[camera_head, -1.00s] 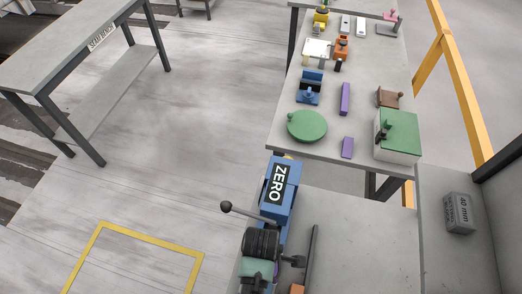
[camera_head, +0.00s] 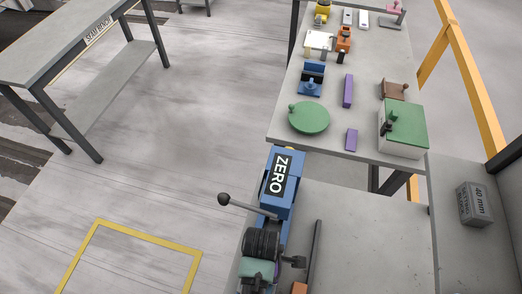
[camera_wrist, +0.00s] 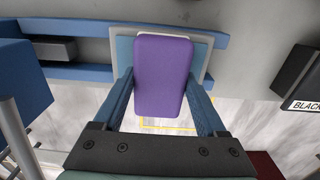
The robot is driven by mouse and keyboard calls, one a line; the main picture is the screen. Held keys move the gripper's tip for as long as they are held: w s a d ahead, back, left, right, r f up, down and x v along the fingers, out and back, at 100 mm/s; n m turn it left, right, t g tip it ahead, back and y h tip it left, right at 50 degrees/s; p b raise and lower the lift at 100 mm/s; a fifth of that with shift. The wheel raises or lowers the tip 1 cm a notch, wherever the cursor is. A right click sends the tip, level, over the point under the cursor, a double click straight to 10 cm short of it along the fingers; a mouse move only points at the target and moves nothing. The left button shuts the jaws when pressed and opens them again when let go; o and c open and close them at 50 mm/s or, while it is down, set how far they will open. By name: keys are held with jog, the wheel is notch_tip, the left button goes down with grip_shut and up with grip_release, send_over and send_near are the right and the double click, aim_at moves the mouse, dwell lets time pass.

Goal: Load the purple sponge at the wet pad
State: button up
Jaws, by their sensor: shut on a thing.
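The purple sponge (camera_wrist: 160,75) is a rounded block in the wrist view. My gripper (camera_wrist: 160,88) has its two blue fingers shut on its sides. Behind the sponge is a teal pad (camera_wrist: 124,50) with a pale rim, set against blue rails; it may be the wet pad. The sponge covers most of its middle, and I cannot tell whether the two touch.
A dark block (camera_wrist: 300,75) labelled BLACK is at the right in the wrist view. In the head view, a blue ZERO device (camera_head: 283,188) with a lever stands near the front. The grey table (camera_head: 315,85) behind holds purple blocks (camera_head: 351,139), a green disc (camera_head: 310,118) and a green-topped box (camera_head: 405,128).

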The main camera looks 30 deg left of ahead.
jog(key=shift+f+b, duration=0.35)
jog(key=shift+f, duration=0.15)
dwell(0.7)
jog(key=shift+s+f, duration=0.1)
dwell(1.3)
jog(key=shift+p, duration=0.3)
notch_tip(320, 180, up, 7)
jog(key=p, duration=0.7)
dwell(0.5)
